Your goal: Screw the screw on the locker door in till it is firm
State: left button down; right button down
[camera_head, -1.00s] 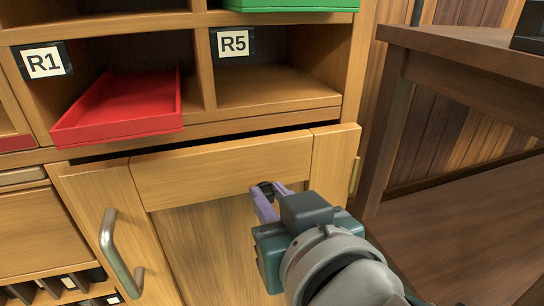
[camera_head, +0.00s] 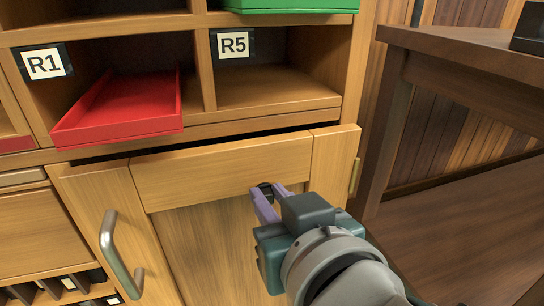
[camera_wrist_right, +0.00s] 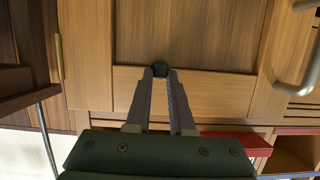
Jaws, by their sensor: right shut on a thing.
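The wooden locker door (camera_head: 222,170) fills the lower middle of the head view, with a curved metal handle (camera_head: 120,252) on its left side. The screw (camera_head: 266,187) is a small dark head at the lower edge of the door's top rail. It also shows in the right wrist view (camera_wrist_right: 160,68) as a dark knob between the fingertips. My right gripper (camera_head: 266,191) is shut on the screw, its purple-grey fingers reaching to the door face. The screw's shaft is hidden. My left gripper is in neither view.
Above the door, a red tray (camera_head: 125,108) sticks out of the R1 compartment, and the R5 compartment (camera_head: 270,85) is empty. A green tray (camera_head: 290,4) sits above it. A dark wooden table (camera_head: 470,50) stands close on the right.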

jog(key=m+p, duration=0.1)
jog(key=m+y+p, duration=0.1)
jog(key=shift+d+r+m, duration=0.1)
jog(key=shift+d+m, duration=0.2)
jog(key=shift+m, duration=0.1)
jog(key=shift+w+d+f+m+y, duration=0.15)
jog(key=shift+f+m+y, duration=0.1)
jog(key=shift+m+y, duration=0.5)
jog(key=c, duration=1)
grip_release()
jog(key=shift+c, duration=0.2)
jog(key=o, duration=0.4)
jog(key=shift+a, duration=0.2)
jog(key=shift+o, duration=0.2)
jog(key=shift+r, duration=0.1)
jog(key=shift+s+d+r, duration=0.1)
jog(key=shift+s+d, duration=0.05)
jog(key=shift+s, duration=0.15)
jog(key=p+v, duration=0.4)
jog(key=v, duration=0.5)
